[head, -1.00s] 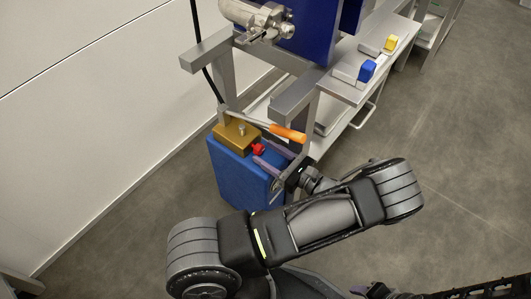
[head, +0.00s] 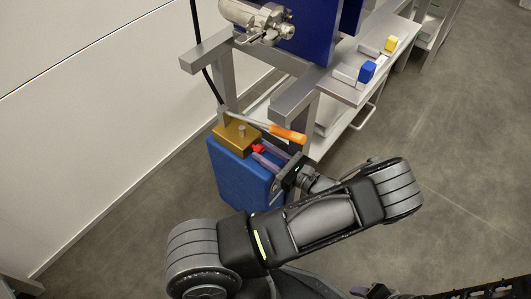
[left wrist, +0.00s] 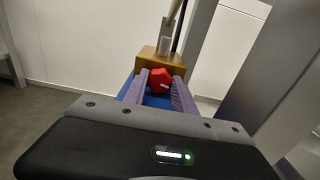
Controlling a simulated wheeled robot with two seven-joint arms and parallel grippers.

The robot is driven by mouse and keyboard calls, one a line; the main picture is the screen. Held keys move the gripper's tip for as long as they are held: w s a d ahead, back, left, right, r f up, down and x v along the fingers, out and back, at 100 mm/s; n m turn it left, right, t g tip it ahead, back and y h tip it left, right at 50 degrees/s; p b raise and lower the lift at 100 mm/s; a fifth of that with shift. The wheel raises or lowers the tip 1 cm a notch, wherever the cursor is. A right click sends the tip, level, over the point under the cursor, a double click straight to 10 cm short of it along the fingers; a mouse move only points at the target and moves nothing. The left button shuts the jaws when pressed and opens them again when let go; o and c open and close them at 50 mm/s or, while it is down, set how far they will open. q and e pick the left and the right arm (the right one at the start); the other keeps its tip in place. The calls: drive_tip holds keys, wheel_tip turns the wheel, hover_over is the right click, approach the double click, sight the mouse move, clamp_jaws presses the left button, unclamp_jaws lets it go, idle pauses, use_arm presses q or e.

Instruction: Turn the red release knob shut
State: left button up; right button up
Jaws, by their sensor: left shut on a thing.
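The red release knob (head: 258,148) sits on the front of a brass-coloured block (head: 236,137) on top of a blue box (head: 240,178). My left gripper (head: 262,151) reaches it from the right, with its purple fingers on either side of the knob. In the left wrist view the red knob (left wrist: 160,79) is between the two finger ends, and the gripper (left wrist: 160,87) is shut on it. The brass block (left wrist: 158,60) is right behind the knob. The fingers hide part of the knob's sides. My right gripper does not show.
A lever with an orange handle (head: 288,134) extends to the right above the knob, close to my left gripper. A grey metal frame (head: 300,95) stands behind. A shelf with a blue block (head: 367,70) and a yellow block (head: 391,43) is at the right. The floor at right is clear.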

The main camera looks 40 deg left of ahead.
use_arm(q)
clamp_jaws()
drive_tip(key=shift+n, duration=1.5)
drive_tip(key=shift+s, duration=0.1)
drive_tip(key=o, duration=1.1)
unclamp_jaws()
drive_tip(key=d+p, duration=0.1)
drive_tip(key=d, duration=0.7)
